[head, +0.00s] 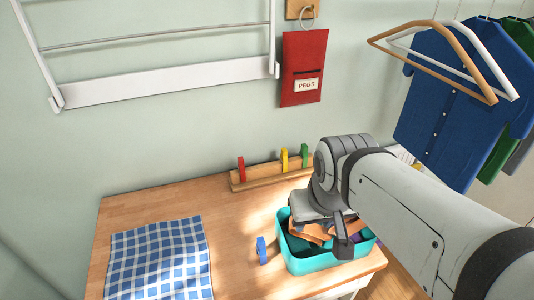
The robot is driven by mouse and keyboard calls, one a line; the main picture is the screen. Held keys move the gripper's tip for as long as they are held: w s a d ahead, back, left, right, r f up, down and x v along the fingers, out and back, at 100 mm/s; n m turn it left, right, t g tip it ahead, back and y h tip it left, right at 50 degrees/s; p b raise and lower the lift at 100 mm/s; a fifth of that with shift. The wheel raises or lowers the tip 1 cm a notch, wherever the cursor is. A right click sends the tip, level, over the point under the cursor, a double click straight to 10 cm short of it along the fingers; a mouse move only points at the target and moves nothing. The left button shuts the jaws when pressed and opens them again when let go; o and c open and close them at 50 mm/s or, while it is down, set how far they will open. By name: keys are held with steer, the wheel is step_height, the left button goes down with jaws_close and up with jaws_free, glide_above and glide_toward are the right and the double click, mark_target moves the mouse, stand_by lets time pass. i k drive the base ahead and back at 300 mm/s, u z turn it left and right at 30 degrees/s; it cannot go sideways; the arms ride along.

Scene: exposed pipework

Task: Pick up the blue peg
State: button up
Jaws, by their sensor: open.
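The blue peg (262,250) stands on the wooden tabletop, just left of the teal basket. My gripper (342,246) is over the teal basket (310,266), to the right of the blue peg and apart from it. Its jaws are open, and I see nothing held between them. The arm comes in from the lower right and hides part of the basket and of the table's right side.
A wooden rail (262,177) at the table's back holds red, yellow and green pegs. A checked cloth (160,258) lies at left. A red peg bag (304,70) hangs on the wall; shirts (450,90) hang at right. The tabletop between cloth and basket is otherwise clear.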

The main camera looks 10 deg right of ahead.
mark_target(261, 249)
steer(key=u, duration=0.1)
steer(key=k, duration=0.5)
steer(key=z, duration=1.7)
steer(key=k, duration=1)
steer(key=u, duration=1.25)
steer(key=i, duration=1)
steer(key=u, duration=0.05)
